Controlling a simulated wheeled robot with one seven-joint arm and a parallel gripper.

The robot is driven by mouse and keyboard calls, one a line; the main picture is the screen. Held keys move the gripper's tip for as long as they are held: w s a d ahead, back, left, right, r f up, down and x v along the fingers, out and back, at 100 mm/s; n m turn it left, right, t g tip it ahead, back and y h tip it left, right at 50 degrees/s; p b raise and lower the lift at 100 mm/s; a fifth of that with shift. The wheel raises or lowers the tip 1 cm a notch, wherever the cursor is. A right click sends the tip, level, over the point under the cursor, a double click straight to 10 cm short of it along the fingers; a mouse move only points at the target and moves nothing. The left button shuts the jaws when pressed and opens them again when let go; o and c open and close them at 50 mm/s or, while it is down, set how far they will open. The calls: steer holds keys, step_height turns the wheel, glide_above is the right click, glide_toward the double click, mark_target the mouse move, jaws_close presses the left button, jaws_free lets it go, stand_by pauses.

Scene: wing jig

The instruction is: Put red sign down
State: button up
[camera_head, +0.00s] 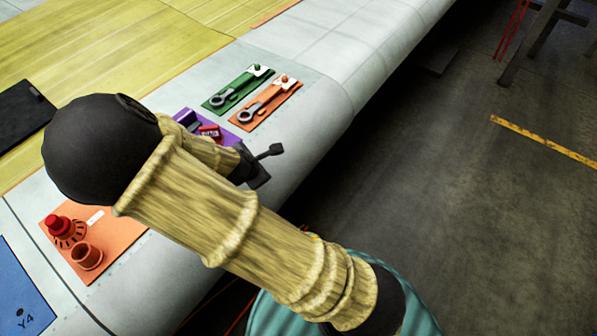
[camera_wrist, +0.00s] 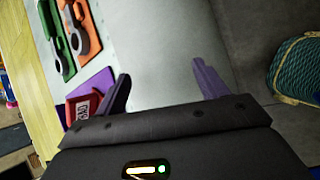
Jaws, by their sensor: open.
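The red sign (camera_head: 209,132), a small red piece with white lettering, rests on the purple mat (camera_head: 230,139) on the wing surface. In the wrist view the red sign (camera_wrist: 82,108) is at the left, beside and outside my gripper's left finger, on the purple mat (camera_wrist: 97,84). My gripper (camera_head: 264,162) is open, with nothing visible between the fingers. In the wrist view my gripper (camera_wrist: 163,88) shows its two fingers spread wide over bare pale wing surface. My arm hides part of the mat in the head view.
A green mat (camera_head: 238,88) and an orange mat (camera_head: 265,104) with wrenches lie beyond the purple mat. An orange mat (camera_head: 107,240) with red parts lies at lower left. The wing's rounded edge drops to the dark floor (camera_head: 450,190) at right.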

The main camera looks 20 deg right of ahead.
steer(key=s+m, duration=0.1)
steer(key=d+m+g, duration=0.1)
steer(key=m, duration=0.1)
steer(key=s+d+m, duration=0.1)
steer(key=shift+s+f+g+y, duration=0.15)
steer(key=shift+s+g+y, duration=0.15)
steer(key=shift+g+y, duration=0.1)
steer(key=s+d+r+m+g+y, duration=0.1)
steer(key=s+d+r+m, duration=0.1)
steer(key=s+r+m, duration=0.3)
steer(key=s+d+r+m+g+y, duration=0.1)
steer(key=s+d+r+m, duration=0.2)
steer(key=m, duration=0.9)
step_height(320, 180, up, 2)
steer(key=s, duration=0.2)
steer(key=shift+s+d+m+y, duration=0.15)
steer(key=shift+s+m+y, duration=0.15)
steer(key=shift+s+y, duration=0.1)
